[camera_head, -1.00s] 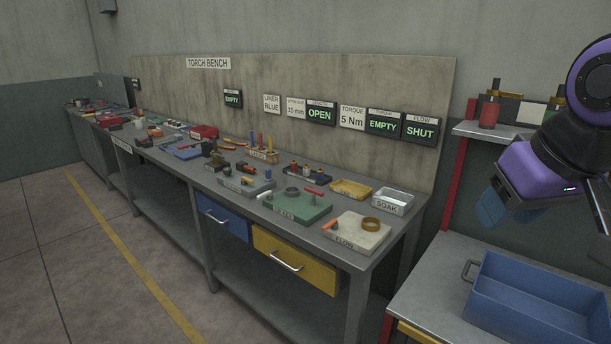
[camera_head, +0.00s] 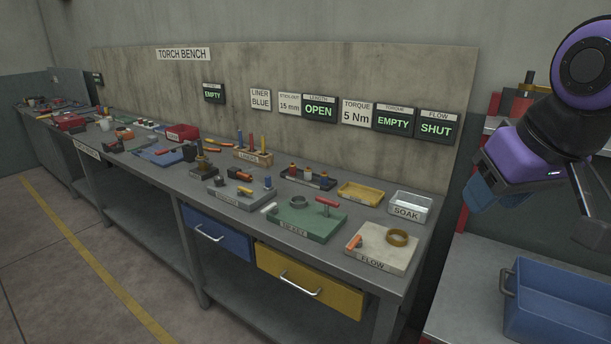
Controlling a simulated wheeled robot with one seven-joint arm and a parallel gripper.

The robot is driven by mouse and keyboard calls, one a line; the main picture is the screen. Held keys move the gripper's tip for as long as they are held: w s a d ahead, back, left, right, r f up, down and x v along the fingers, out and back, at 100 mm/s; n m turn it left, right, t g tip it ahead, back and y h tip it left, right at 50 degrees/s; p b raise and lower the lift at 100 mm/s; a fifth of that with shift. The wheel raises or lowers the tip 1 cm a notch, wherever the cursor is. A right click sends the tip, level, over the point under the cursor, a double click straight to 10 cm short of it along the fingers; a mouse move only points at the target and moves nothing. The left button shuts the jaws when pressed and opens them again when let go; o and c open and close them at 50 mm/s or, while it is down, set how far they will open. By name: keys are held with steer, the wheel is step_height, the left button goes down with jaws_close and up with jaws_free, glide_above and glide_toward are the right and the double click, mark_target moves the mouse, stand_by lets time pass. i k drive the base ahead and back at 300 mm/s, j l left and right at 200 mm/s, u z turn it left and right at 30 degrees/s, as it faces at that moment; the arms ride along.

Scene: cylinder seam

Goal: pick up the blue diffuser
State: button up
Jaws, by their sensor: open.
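I cannot make out for sure which thing is the blue diffuser. A small blue upright piece (camera_head: 268,182) stands at the right end of a grey block on the bench. A dark tray (camera_head: 318,186) just behind and to its right holds several small coloured pieces, too small to tell apart. My gripper (camera_head: 490,197) hangs at the upper right, in front of the wall and well to the right of these pieces. It is open and holds nothing that I can see. Its fingertips show poorly.
The green fixture (camera_head: 300,224), pale FLOW plate (camera_head: 385,253), yellow tray (camera_head: 360,193) and SOAK tin (camera_head: 409,206) crowd the bench's right end. A rack of upright liners (camera_head: 253,155) stands behind. A blue bin (camera_head: 550,300) sits lower right. The floor in front is clear.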

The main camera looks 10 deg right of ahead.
mark_target(323, 177)
steer(key=j+z, duration=0.3)
steer(key=j, duration=1.3)
steer(key=i+j+z, duration=0.2)
steer(key=i+j, duration=0.3)
steer(key=i+j+z, duration=0.15)
steer(key=i+j, duration=0.35)
steer(key=i+j+z, duration=0.1)
steer(key=i+j, duration=0.15)
steer(key=i, duration=0.1)
